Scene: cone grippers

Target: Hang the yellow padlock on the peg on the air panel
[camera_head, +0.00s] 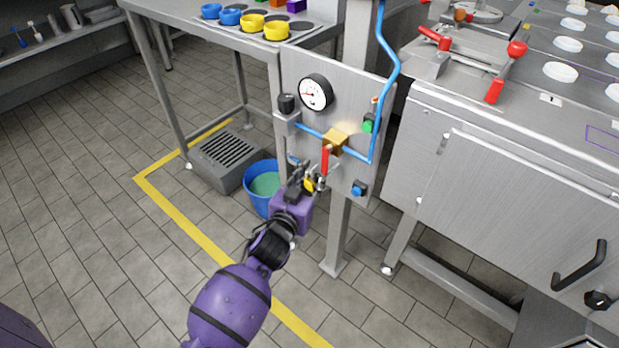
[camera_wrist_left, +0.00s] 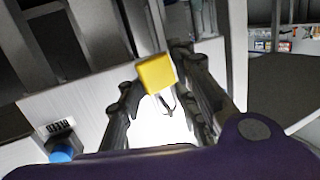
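The yellow padlock (camera_head: 309,185) is between the fingers of my left gripper (camera_head: 307,182), just in front of the lower part of the air panel (camera_head: 345,88). In the left wrist view, the padlock's yellow body (camera_wrist_left: 157,75) sits between the two fingertips of my left gripper (camera_wrist_left: 156,82), which look closed on its sides. A thin dark loop, seemingly its shackle, shows beside the body. The peg cannot be made out clearly; the gripper covers that area. My right gripper is not in view.
The panel carries a gauge (camera_head: 315,92), a brass block (camera_head: 335,140), a red lever (camera_head: 325,159), blue piping (camera_head: 390,62) and a blue button (camera_head: 359,189). A blue bucket (camera_head: 258,200) stands below. A steel cabinet (camera_head: 500,190) is right; open floor lies left.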

